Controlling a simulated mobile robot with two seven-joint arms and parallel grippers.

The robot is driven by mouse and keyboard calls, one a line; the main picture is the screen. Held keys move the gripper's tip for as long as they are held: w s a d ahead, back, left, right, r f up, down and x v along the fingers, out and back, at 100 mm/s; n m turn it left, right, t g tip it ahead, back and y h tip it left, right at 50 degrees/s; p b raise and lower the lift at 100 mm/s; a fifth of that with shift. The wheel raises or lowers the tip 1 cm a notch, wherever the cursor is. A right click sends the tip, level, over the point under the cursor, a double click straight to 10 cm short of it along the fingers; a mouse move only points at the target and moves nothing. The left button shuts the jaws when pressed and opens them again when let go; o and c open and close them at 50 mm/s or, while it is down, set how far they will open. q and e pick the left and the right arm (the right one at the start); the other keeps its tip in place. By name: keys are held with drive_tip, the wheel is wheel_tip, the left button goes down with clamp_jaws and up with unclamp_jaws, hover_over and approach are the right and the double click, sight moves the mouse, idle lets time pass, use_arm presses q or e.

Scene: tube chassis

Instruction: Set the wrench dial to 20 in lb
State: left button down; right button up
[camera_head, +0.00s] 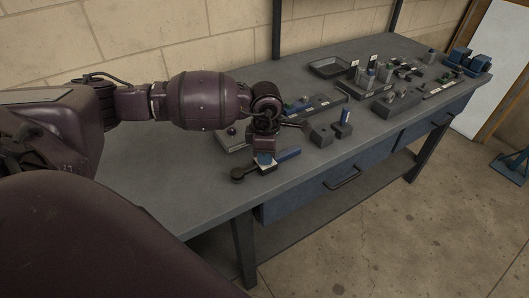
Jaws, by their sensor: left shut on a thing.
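What looks like the wrench lies near the front edge of the workbench (190,185), with a dark round end (238,174) at left and a blue handle (289,154) at right. My left gripper (264,156) points down over its middle and is shut on it, around a small blue and pale part. The gripper hides much of this middle part. The dial and its reading are too small to make out. My right gripper is not in view.
Behind and right of the gripper stand dark blocks (321,135), one with an upright blue piece (345,115). Small parts, a shallow tray (328,67) and blue items (478,64) fill the far right. The bench's left part is clear; a brick wall (150,28) stands behind.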

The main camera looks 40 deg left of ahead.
use_arm(q)
drive_tip(key=shift+n, duration=0.5)
drive_tip(key=c, duration=1.1)
unclamp_jaws()
wheel_tip(320, 180, up, 11)
drive_tip(key=shift+f+p, duration=0.1)
drive_tip(key=shift+p, duration=0.35)
